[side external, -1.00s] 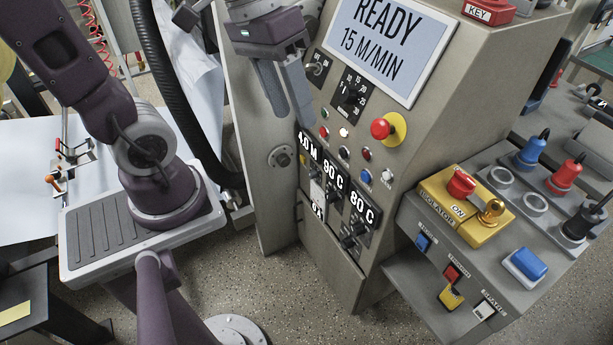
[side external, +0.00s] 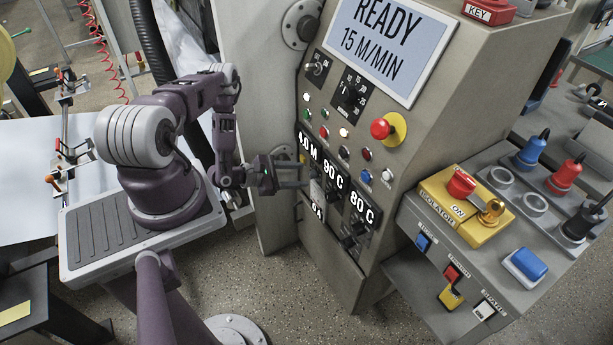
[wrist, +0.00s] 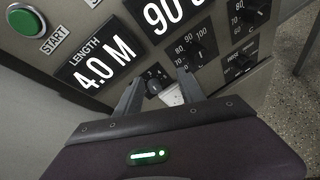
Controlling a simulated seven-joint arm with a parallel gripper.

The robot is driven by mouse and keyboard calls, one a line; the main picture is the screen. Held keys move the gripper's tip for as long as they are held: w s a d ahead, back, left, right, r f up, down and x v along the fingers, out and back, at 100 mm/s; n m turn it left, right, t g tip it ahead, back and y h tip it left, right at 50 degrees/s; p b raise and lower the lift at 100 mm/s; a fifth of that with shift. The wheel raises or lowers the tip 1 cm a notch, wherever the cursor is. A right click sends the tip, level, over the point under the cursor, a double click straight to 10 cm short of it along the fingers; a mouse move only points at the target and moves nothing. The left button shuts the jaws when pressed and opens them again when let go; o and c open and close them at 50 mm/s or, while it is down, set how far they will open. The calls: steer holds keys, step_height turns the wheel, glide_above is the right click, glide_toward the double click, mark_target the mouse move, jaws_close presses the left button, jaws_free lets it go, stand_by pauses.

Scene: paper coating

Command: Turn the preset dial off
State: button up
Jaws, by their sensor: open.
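A control panel carries a LENGTH display (wrist: 97,66) reading 4.0 M. Below it in the wrist view is a small black dial (wrist: 153,88) with scale marks near 3 and 4. My gripper (wrist: 160,77) is open, with one finger on each side of this dial; I cannot tell whether they touch it. A white patch (wrist: 172,96) shows beside the dial. No label that I can read names a dial as preset. In the side view my gripper (side external: 303,175) is at the panel's lower left and partly hides that dial.
Black temperature dials (wrist: 196,55) sit right of the gripper, under the 90 C display (side external: 333,175) and the 80 C display (side external: 363,207). A green START button (wrist: 25,20) is at upper left. A red emergency button (side external: 381,129) and an isolator box (side external: 455,211) stand further right.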

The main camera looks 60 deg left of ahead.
mark_target(310, 175)
steer(key=w+f+n+y, duration=0.1)
steer(key=w+a+f+n+y, duration=0.1)
steer(key=w+f, duration=0.1)
steer(key=w+a+f+n+y, duration=0.1)
steer(key=f, duration=0.1)
steer(key=shift+w+a+f, duration=0.15)
steer(key=shift+w, duration=0.25)
jaws_close()
